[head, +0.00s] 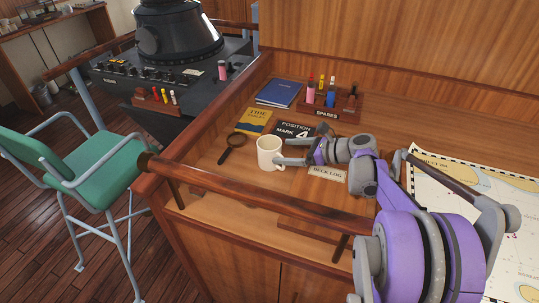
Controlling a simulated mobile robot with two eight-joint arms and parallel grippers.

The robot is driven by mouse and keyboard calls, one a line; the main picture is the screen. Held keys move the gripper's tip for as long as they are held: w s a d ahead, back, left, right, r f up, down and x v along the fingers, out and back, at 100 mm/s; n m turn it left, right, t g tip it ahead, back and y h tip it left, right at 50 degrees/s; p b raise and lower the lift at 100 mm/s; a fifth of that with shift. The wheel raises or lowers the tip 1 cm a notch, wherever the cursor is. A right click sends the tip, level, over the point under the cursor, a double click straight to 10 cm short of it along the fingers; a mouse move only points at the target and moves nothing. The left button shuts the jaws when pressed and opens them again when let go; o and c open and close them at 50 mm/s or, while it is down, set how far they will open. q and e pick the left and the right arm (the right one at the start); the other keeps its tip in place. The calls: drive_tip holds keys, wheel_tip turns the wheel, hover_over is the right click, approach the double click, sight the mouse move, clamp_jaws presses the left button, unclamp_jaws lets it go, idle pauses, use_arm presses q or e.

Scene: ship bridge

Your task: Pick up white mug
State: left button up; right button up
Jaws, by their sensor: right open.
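The white mug (267,152) stands upright on the wooden chart desk, near its front rail. My right gripper (281,153) reaches in from the right, with its fingers at the mug's right side. The fingers are open, and part of the mug's right side is hidden behind them. I cannot tell whether the fingers touch the mug. My left gripper is not in the head view.
A magnifying glass (232,147) lies left of the mug. Behind are a yellow booklet (253,121), a blue book (279,92), a "POSITION MARK 4" plate (293,130) and a spares rack (328,113). A wooden rail (260,203) edges the desk. A chart (480,185) lies right.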

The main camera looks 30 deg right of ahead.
drive_tip(key=shift+p+x, duration=0.35)
drive_tip(key=shift+x, duration=2.8)
drive_tip(key=shift+s, duration=0.1)
drive_tip(key=shift+c, duration=1)
drive_tip(key=c, duration=1.1)
wheel_tip(320, 180, up, 9)
drive_tip(key=d, duration=0.1)
drive_tip(key=s+d+f+m+t+h+b, duration=0.1)
drive_tip(key=s+d+m+h, duration=0.15)
drive_tip(key=d, duration=0.95)
drive_tip(key=s+d+f+m+t+h, duration=0.15)
drive_tip(key=d+m+h, duration=0.25)
drive_tip(key=d, duration=0.9)
drive_tip(key=shift+s+a+f+b, duration=0.1)
drive_tip(key=shift+s+f+b, duration=0.05)
drive_tip(key=shift+f+b, duration=1.1)
drive_tip(key=shift+s+a+f+b, duration=0.15)
drive_tip(key=shift+f+b, duration=0.55)
drive_tip(key=shift+f, duration=0.95)
